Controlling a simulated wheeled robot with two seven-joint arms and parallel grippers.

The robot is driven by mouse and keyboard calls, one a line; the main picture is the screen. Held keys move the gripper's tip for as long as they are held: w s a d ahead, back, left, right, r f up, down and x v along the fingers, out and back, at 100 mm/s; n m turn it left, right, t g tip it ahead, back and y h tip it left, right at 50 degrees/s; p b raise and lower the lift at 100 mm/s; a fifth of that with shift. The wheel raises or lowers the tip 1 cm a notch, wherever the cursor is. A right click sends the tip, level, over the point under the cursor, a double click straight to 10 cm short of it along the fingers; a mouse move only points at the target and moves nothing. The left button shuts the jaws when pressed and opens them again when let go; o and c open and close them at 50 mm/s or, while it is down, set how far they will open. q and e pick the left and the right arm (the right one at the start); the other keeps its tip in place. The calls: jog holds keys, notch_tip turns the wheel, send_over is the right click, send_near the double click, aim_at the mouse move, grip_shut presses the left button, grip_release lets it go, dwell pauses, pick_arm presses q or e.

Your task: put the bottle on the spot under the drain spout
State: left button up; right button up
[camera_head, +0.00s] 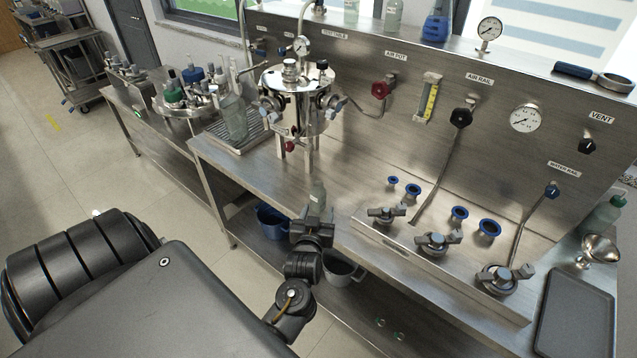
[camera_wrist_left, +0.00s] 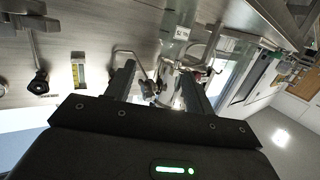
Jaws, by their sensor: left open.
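A small clear bottle (camera_head: 318,194) stands on the steel bench near its front edge, just beyond my left gripper (camera_head: 314,216). In the left wrist view the bottle (camera_wrist_left: 178,30) has a white label and shows ahead of the left fingertips (camera_wrist_left: 157,68). The left gripper is open, its fingers apart; I cannot tell whether they reach around the bottle. A shiny steel pot (camera_head: 297,100) stands on legs behind and to the left of the bottle, with a red-handled valve (camera_head: 290,147) low on its front. The spot under the spout cannot be made out. My right gripper is not in view.
Clear glass bottles (camera_head: 234,118) stand on a tray left of the pot. A raised manifold with several clamp valves (camera_head: 437,242) fills the bench to the right. A dark flat tray (camera_head: 575,312) lies at the far right. A blue bucket (camera_head: 272,222) sits below the bench.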

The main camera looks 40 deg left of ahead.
aim_at(318, 189)
pick_arm(q)
jog(key=w+a+b, duration=0.1)
jog(key=w, duration=0.1)
jog(key=w+a+y+b, duration=0.1)
jog(key=a, duration=0.1)
jog(key=w+a+n+y+b, duration=0.1)
jog(key=w, duration=0.1)
jog(key=shift+w+a+f, duration=0.2)
jog(key=shift+w+a, duration=0.05)
jog(key=shift+w, duration=0.05)
jog(key=shift+w+a, duration=0.15)
jog(key=shift+a, duration=0.05)
jog(key=b+x, duration=0.3)
jog(key=shift+w+a+f, duration=0.2)
jog(key=shift+w+a, duration=0.05)
jog(key=shift+a, duration=0.05)
jog(key=shift+w+a, duration=0.3)
jog(key=shift+w, duration=0.15)
jog(key=shift+s+r, duration=0.1)
jog(key=shift+r, duration=0.1)
jog(key=shift+c, duration=0.7)
grip_shut()
